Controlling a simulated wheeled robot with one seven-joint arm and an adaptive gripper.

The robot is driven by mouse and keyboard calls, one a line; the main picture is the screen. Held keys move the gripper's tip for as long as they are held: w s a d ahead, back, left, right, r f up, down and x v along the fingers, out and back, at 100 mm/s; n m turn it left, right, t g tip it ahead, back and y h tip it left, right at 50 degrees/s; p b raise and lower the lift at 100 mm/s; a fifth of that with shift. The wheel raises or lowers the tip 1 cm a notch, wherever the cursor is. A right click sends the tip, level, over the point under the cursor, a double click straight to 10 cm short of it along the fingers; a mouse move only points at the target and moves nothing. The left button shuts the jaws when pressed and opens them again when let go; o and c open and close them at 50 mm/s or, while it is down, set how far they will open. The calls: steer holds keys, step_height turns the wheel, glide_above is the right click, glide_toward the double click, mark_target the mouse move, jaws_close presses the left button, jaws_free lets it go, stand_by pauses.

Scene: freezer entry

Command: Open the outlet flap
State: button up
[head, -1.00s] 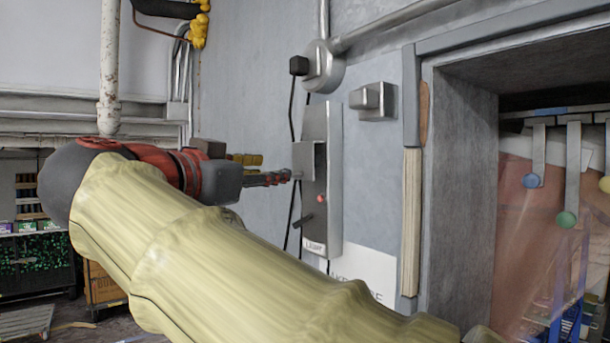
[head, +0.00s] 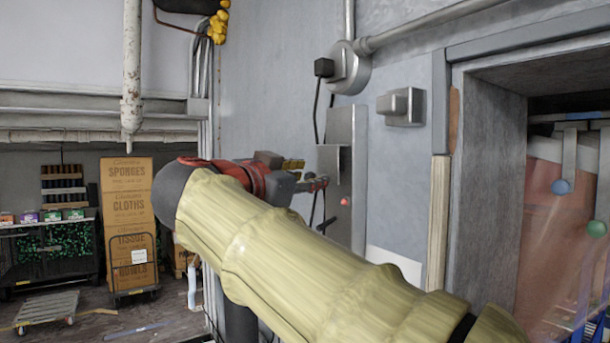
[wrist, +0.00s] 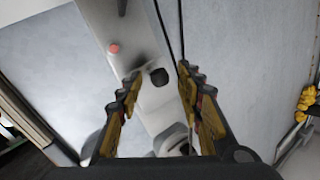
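A tall grey metal panel (head: 358,190) is fixed to the wall. A small grey plate, which looks like the outlet flap (head: 333,163), stands out at its left side. How far it is lifted I cannot tell. My gripper (head: 318,184) is at the panel's left side, just below that plate, partly hidden by my arm. In the wrist view my gripper (wrist: 157,80) has its fingers spread apart, one on each side of a dark round part (wrist: 158,76) on the panel. Contact is not clear. A red button (wrist: 114,48) sits on the panel nearby.
A grey switch box (head: 402,106) and a round conduit box (head: 349,68) are on the wall above. A doorway with hanging strips is at right. Stacked cartons (head: 127,190) and a flat cart (head: 46,308) stand at far left. Black cables run beside the panel.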

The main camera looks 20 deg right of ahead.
steer(key=shift+c, duration=0.4)
jaws_close()
stand_by(0.5)
